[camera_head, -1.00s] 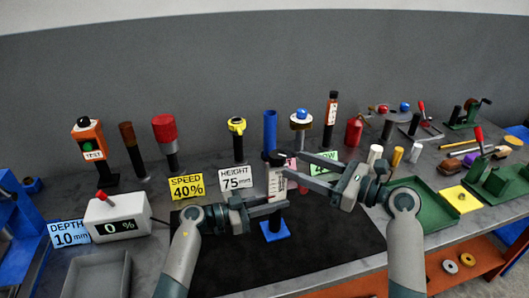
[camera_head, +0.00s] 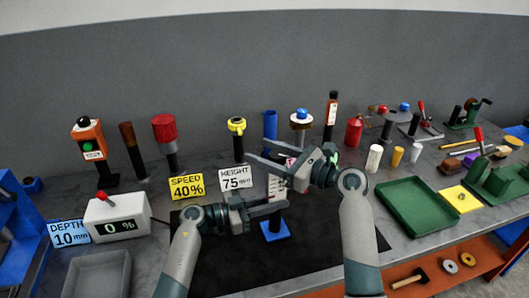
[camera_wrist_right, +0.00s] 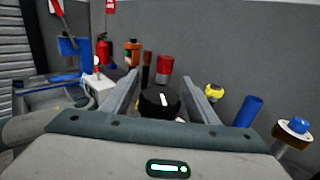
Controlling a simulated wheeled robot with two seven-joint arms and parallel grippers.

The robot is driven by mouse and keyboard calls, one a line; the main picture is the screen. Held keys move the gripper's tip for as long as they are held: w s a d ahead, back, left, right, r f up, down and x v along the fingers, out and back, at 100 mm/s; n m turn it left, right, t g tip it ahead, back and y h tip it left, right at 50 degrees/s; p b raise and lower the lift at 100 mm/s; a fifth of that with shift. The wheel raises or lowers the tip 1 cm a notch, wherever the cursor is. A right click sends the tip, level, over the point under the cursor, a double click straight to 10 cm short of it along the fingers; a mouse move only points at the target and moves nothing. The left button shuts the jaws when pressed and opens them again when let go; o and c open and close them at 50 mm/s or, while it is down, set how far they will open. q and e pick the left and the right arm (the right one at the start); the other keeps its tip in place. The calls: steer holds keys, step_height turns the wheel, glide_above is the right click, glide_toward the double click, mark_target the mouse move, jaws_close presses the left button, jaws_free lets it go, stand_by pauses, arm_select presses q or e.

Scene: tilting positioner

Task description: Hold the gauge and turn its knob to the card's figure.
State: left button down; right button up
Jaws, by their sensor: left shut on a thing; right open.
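The gauge, a white scaled post (camera_head: 274,186) on a blue base (camera_head: 274,231), stands on the dark mat. My left gripper (camera_head: 281,200) is shut on the post from the left. The gauge's black knob (camera_wrist_right: 160,101), with a white mark on top, shows between the fingers of my right gripper (camera_wrist_right: 158,85) in the right wrist view. My right gripper (camera_head: 262,151) is open at the top of the gauge and hides the knob in the head view. A white card (camera_head: 236,179) reads "HEIGHT 75 mm". The scale's reading is too small to make out.
Behind the gauge stand a blue tube (camera_head: 270,130), a blue-topped post (camera_head: 301,120) and a yellow-topped post (camera_head: 237,140). A yellow "SPEED 40%" card (camera_head: 187,187) and a white box (camera_head: 117,218) showing 0 % are at left. The dark mat (camera_head: 325,250) is clear in front.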

steer(key=c, duration=1)
steer(key=shift+c, duration=0.2)
steer(key=shift+n+g, duration=0.3)
steer(key=shift+g, duration=0.2)
steer(key=shift+s+f+n+g, duration=0.1)
steer(key=shift+s+n+g, duration=0.55)
steer(key=shift+n+g, duration=1.75)
steer(key=shift+s+n+g, duration=0.6)
steer(key=shift+n+g, duration=0.8)
steer(key=shift+g, duration=1.85)
steer(key=shift+s+f+n+g, duration=0.1)
steer(key=shift+s+n+g, duration=0.55)
steer(key=shift+n+g, duration=1.75)
steer(key=shift+s+m+g+h, duration=0.1)
steer(key=shift+m+g+h, duration=0.25)
steer(key=shift+g, duration=0.4)
